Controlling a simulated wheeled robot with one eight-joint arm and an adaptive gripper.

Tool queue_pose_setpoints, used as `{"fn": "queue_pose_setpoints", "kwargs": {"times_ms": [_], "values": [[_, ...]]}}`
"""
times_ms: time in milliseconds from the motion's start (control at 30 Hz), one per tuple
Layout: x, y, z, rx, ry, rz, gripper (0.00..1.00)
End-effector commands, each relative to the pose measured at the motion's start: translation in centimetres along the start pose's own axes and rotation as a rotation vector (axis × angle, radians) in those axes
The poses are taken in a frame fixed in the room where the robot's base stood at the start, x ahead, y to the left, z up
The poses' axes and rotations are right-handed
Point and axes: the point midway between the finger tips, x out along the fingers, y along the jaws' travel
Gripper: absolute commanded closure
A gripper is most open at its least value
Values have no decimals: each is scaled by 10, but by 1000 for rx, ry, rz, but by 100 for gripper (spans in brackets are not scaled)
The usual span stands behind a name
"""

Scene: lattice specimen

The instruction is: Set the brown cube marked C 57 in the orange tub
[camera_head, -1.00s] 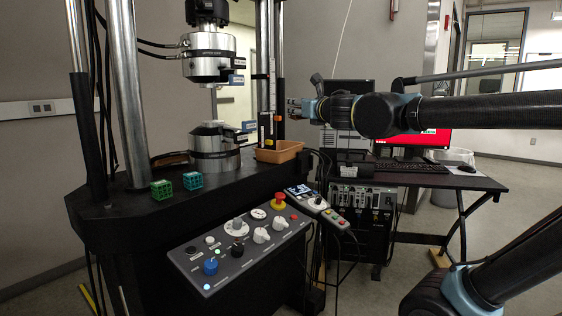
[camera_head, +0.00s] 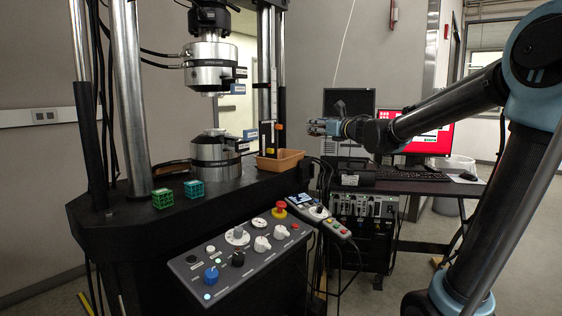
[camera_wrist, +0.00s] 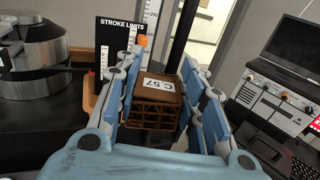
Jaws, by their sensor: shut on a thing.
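The brown lattice cube (camera_wrist: 155,104) has a white label reading C 57 on its top. It sits between the fingers of my gripper (camera_wrist: 163,88) in the wrist view, and the gripper is shut on it. In the head view my gripper (camera_head: 316,127) is in the air to the right of the orange tub and higher in the picture; the cube cannot be made out there. The orange tub (camera_head: 279,165) stands at the right end of the black machine base. In the wrist view part of the tub (camera_wrist: 90,97) shows left of the fingers, mostly hidden.
A green lattice cube (camera_head: 163,198) and a teal one (camera_head: 194,189) lie on the machine base (camera_head: 135,213). The metal grips (camera_head: 214,158) stand left of the tub, with a black STROKE LIMITS sign (camera_wrist: 118,45) behind it. A control panel (camera_head: 240,255) is in front.

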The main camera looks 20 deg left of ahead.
Motion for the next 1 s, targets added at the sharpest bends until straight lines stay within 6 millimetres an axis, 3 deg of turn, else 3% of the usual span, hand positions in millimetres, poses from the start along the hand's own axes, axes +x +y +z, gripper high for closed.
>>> {"fn": "queue_pose_setpoints", "kwargs": {"times_ms": [833,900,1000], "values": [[166,69,0,-1,1,3,83],[176,74,0,-1,1,3,83],[173,72,-18,-1,1,1,83]]}}
